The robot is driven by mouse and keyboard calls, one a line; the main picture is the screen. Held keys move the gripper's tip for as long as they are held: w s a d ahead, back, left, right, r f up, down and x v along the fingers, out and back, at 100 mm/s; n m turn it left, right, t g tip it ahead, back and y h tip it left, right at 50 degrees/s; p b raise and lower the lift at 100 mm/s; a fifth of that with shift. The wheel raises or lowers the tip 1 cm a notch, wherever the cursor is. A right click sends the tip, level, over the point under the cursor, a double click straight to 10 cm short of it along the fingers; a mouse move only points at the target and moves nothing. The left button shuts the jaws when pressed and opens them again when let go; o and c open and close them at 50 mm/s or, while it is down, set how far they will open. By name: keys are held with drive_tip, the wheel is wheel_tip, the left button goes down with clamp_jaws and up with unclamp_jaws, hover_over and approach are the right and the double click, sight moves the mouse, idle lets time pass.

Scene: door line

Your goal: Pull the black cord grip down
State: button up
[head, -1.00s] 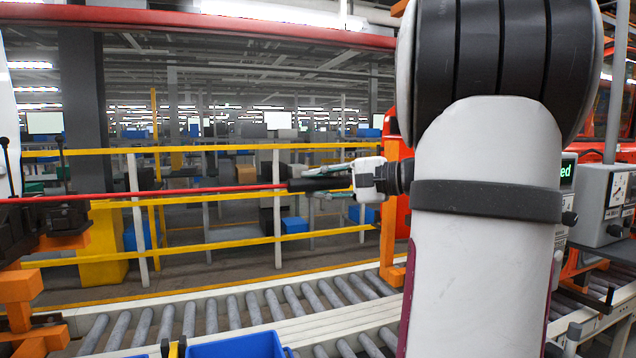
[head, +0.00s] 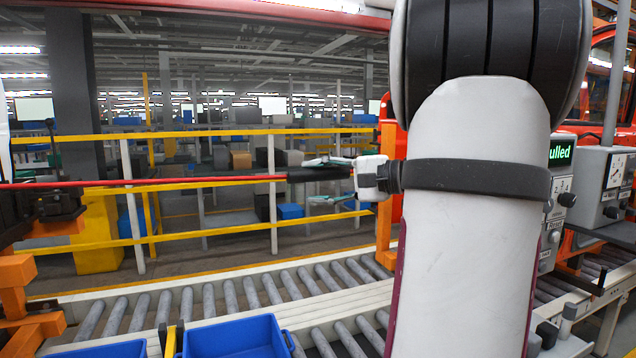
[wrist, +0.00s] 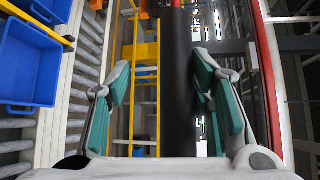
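The black cord grip (head: 318,174) is a dark cylinder on the end of a taut red cord (head: 150,183), which runs almost level from the left in the head view. My gripper (head: 328,181) is at the grip's right end, with one finger above it and one below. In the wrist view the grip (wrist: 176,85) runs lengthwise between the two green-padded fingers (wrist: 162,85). The fingers are spread, with a clear gap on the left side; the right finger lies closer, and I cannot tell if it touches.
Yellow rails (head: 210,137) stand behind the cord. A roller conveyor (head: 250,290) runs below, with a blue bin (head: 235,335) at the front. A panel display (head: 560,153) at right shows green letters "ulled", partly covered by my arm. A red beam (head: 300,12) crosses overhead.

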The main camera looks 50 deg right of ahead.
drive_tip(key=v, duration=1.1)
drive_tip(key=shift+s, duration=0.4)
drive_tip(key=shift+d+r, duration=0.1)
drive_tip(key=w+a+f+n+g+y, duration=0.1)
drive_tip(key=w+a+f+n+g, duration=0.2)
drive_tip(key=a, duration=0.7)
drive_tip(key=w+a+f+n+g+y, duration=0.2)
drive_tip(key=w+a+f+g, duration=0.25)
drive_tip(key=a, duration=0.55)
drive_tip(key=s+a+f+n+g+h, duration=0.1)
drive_tip(key=s+a+f+n+h, duration=0.2)
drive_tip(key=a+n, duration=0.3)
drive_tip(key=s+a+f+n+g+h, duration=0.2)
drive_tip(key=s+a+f+n+h, duration=0.2)
drive_tip(key=a, duration=0.7)
drive_tip(key=shift+f+n, duration=0.85)
drive_tip(key=shift+n, duration=0.05)
drive_tip(key=shift+s, duration=0.1)
